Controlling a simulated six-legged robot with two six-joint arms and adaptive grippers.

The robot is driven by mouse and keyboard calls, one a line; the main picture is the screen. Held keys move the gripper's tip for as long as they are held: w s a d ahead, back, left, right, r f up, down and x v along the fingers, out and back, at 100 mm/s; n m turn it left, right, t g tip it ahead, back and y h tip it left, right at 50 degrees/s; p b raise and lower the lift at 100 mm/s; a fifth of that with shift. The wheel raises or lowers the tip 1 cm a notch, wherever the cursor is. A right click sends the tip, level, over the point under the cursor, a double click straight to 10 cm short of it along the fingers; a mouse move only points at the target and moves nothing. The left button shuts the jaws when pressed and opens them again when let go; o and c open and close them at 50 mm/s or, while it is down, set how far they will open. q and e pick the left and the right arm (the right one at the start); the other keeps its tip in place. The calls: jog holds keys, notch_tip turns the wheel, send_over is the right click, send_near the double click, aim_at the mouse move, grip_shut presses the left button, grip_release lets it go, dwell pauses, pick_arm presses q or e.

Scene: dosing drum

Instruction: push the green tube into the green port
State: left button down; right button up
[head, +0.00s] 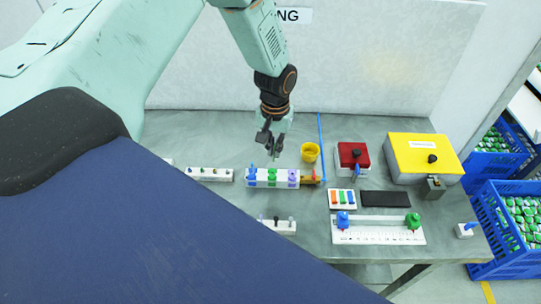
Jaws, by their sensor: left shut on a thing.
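My left gripper (272,146) comes down from the top, above and behind a white block with blue, green and purple parts. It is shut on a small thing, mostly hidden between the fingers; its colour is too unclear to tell. The green port (272,176) is in the middle of that white block, between the blue part (252,174) and the purple part (293,177). The gripper's tips appear apart from the block. I cannot make out a separate green tube. My right gripper is not in view.
A yellow cup (310,152) stands right of the gripper. A red box (352,155) and a yellow box (423,155) stand further right. A white rack (211,174) is to the left. A white scale board (378,237) with blue and green knobs lies in front.

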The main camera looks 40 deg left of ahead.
aim_at(274, 160)
pick_arm(q)
jog(key=f+b, duration=0.4)
jog(key=shift+a+f, duration=0.2)
jog(key=shift+f, duration=0.1)
jog(key=shift+s+a+f+b, duration=0.1)
jog(key=shift+a+f+b, duration=0.05)
jog(key=shift+f+b, duration=0.2)
jog(key=shift+s, duration=0.1)
jog(key=shift+w+f, duration=0.1)
jog(key=shift+w, duration=0.1)
jog(key=shift+s, duration=0.15)
jog(key=shift+w+f, duration=0.1)
jog(key=shift+w, duration=0.15)
dwell(0.3)
